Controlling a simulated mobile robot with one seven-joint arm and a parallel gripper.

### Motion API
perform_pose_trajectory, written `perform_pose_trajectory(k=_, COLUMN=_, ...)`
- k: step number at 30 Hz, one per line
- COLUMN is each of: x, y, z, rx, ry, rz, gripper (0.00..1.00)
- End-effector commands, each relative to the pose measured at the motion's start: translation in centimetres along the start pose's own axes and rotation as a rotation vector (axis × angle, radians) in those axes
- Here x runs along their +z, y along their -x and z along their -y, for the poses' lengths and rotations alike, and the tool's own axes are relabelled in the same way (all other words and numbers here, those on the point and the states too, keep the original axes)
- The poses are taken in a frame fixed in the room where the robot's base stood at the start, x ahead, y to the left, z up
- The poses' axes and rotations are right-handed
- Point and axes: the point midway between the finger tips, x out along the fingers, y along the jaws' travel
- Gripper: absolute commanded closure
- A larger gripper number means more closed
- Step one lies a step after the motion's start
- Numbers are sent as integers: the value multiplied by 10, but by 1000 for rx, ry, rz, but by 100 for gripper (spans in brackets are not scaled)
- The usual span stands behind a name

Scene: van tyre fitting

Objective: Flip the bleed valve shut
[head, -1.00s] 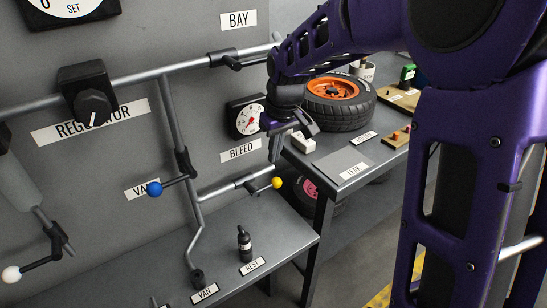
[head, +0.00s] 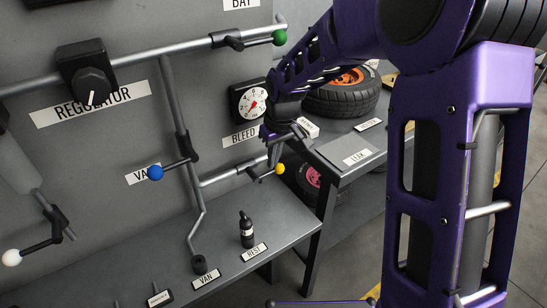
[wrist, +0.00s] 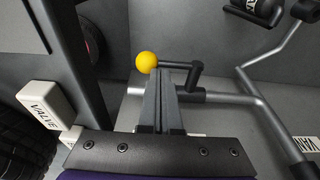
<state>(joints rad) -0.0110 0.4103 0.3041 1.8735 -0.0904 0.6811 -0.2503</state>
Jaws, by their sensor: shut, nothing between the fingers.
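The bleed valve is a black lever with a yellow ball knob (head: 279,168) on the grey pipe below the BLEED label (head: 241,137). The lever sticks out from the panel, slanting across the pipe's end. My gripper (head: 273,162) is shut and empty, with its fingers pointing down just left of the yellow knob. In the wrist view the yellow knob (wrist: 146,63) lies just beyond the fingertips (wrist: 160,80), and the black lever arm (wrist: 180,65) runs right from it. The fingers appear very close to the lever; I cannot tell whether they touch.
A blue-knobbed valve (head: 155,172) and a green-knobbed valve (head: 279,37) sit on nearby pipes. A gauge (head: 250,101) is just above. A small black bottle (head: 246,230) stands on the shelf below. A tyre (head: 345,98) lies on the bench to the right.

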Motion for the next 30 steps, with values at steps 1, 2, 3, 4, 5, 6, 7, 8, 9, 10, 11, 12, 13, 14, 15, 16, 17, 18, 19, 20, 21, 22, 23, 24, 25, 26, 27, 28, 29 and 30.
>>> perform_pose_trajectory(k=1, x=0, y=0, z=0, rx=0, ry=0, rz=0, gripper=100)
perform_pose_trajectory(k=2, x=0, y=-1, z=-1, rx=0, ry=-1, rz=0, gripper=100)
perform_pose_trajectory(k=3, x=0, y=-1, z=-1, rx=0, ry=-1, rz=0, gripper=100)
perform_pose_trajectory(k=4, x=0, y=-2, z=-2, rx=0, ry=-1, rz=0, gripper=100)
perform_pose_trajectory(k=5, x=0, y=-2, z=-2, rx=0, ry=-1, rz=0, gripper=100)
perform_pose_trajectory(k=6, x=1, y=-2, z=-2, rx=0, ry=-1, rz=0, gripper=100)
perform_pose_trajectory(k=7, x=1, y=-2, z=-3, rx=0, ry=-1, rz=0, gripper=100)
perform_pose_trajectory(k=8, x=1, y=-3, z=-3, rx=0, ry=-1, rz=0, gripper=100)
perform_pose_trajectory(k=9, x=1, y=-3, z=-3, rx=0, ry=-1, rz=0, gripper=100)
perform_pose_trajectory(k=10, x=1, y=-3, z=-3, rx=0, ry=-1, rz=0, gripper=100)
perform_pose_trajectory(k=11, x=1, y=-3, z=-4, rx=0, ry=-1, rz=0, gripper=100)
perform_pose_trajectory(k=12, x=1, y=-4, z=-4, rx=0, ry=-1, rz=0, gripper=100)
perform_pose_trajectory(k=13, x=1, y=-4, z=-4, rx=0, ry=-1, rz=0, gripper=100)
perform_pose_trajectory(k=14, x=1, y=-5, z=-5, rx=0, ry=-1, rz=0, gripper=100)
perform_pose_trajectory(k=15, x=1, y=-5, z=-5, rx=0, ry=-1, rz=0, gripper=100)
perform_pose_trajectory(k=16, x=1, y=-6, z=-6, rx=0, ry=-1, rz=0, gripper=100)
perform_pose_trajectory(k=17, x=2, y=-7, z=-6, rx=0, ry=-1, rz=0, gripper=100)
perform_pose_trajectory(k=18, x=2, y=-8, z=-7, rx=0, ry=-2, rz=0, gripper=100)
perform_pose_trajectory(k=19, x=2, y=-9, z=-7, rx=0, ry=-2, rz=0, gripper=100)
perform_pose_trajectory(k=20, x=2, y=-10, z=-8, rx=0, ry=-2, rz=0, gripper=100)
perform_pose_trajectory(k=21, x=3, y=-12, z=-9, rx=0, ry=-2, rz=0, gripper=100)
perform_pose_trajectory(k=22, x=3, y=-13, z=-10, rx=0, ry=-2, rz=0, gripper=100)
perform_pose_trajectory(k=23, x=3, y=-15, z=-10, rx=0, ry=-2, rz=0, gripper=100)
perform_pose_trajectory(k=24, x=4, y=-17, z=-12, rx=0, ry=-2, rz=1, gripper=100)
perform_pose_trajectory(k=25, x=4, y=-19, z=-12, rx=-1, ry=-2, rz=1, gripper=100)
perform_pose_trajectory(k=26, x=4, y=-21, z=-13, rx=-1, ry=-2, rz=1, gripper=100)
perform_pose_trajectory(k=27, x=5, y=-23, z=-14, rx=-1, ry=-1, rz=1, gripper=100)
perform_pose_trajectory(k=28, x=5, y=-25, z=-15, rx=-1, ry=-1, rz=1, gripper=100)
perform_pose_trajectory(k=29, x=6, y=-26, z=-15, rx=-1, ry=-1, rz=1, gripper=100)
perform_pose_trajectory(k=30, x=6, y=-28, z=-16, rx=0, ry=-1, rz=1, gripper=100)
